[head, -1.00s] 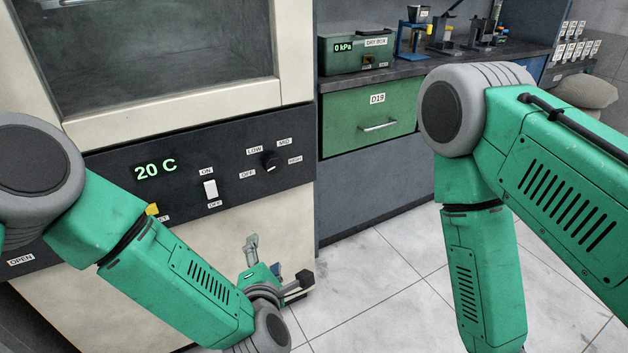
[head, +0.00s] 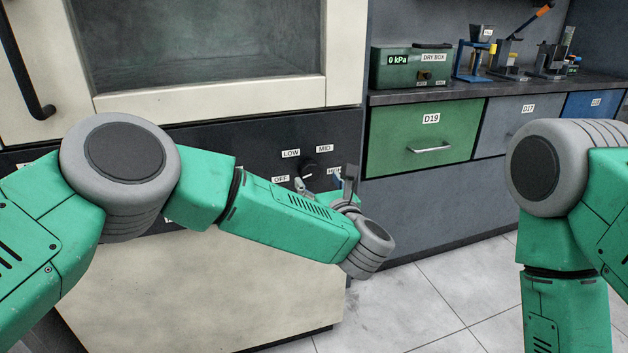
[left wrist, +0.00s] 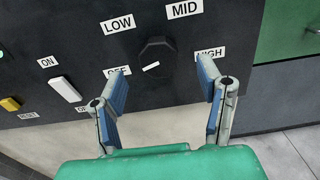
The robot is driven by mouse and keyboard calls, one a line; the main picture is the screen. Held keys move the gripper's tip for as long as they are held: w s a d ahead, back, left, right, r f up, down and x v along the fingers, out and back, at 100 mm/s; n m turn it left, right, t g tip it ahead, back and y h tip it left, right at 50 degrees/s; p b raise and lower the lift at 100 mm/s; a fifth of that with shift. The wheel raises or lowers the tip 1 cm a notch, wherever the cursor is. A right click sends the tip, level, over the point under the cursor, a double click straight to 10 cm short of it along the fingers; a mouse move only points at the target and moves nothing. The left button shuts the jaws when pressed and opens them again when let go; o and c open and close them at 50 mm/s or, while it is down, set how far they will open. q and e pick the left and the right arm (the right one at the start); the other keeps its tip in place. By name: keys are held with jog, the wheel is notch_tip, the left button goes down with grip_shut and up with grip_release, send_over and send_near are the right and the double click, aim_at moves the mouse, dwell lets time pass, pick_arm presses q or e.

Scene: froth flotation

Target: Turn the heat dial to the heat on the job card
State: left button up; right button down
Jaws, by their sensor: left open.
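The heat dial (head: 308,168) is a black knob on the dark oven panel, with labels OFF, LOW, MID and HIGH around it. In the left wrist view the dial (left wrist: 154,50) has a white mark on its lower left side, toward the OFF label (left wrist: 117,71). My left gripper (head: 323,184) is open and empty in front of the panel. In the left wrist view its fingers (left wrist: 163,76) stand apart just below the dial, one to each side, apparently not touching it. My right gripper is out of view. I see no job card.
A white rocker switch (left wrist: 66,89) marked ON and a yellow button (left wrist: 10,104) lie left of the dial. The green drawer D19 (head: 395,150) is to the right, with the dry box (head: 408,68) on the bench above. My left arm covers the panel's left part.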

aim_at(312, 173)
pick_arm(q)
jog(key=x, duration=0.3)
jog(key=shift+w+a+f+b, duration=0.1)
jog(key=shift+w+a+b, duration=0.1)
jog(key=shift+w+b, duration=0.15)
jog(key=shift+w, duration=0.25)
jog(key=c, duration=1.2)
jog(key=shift+o, duration=0.2)
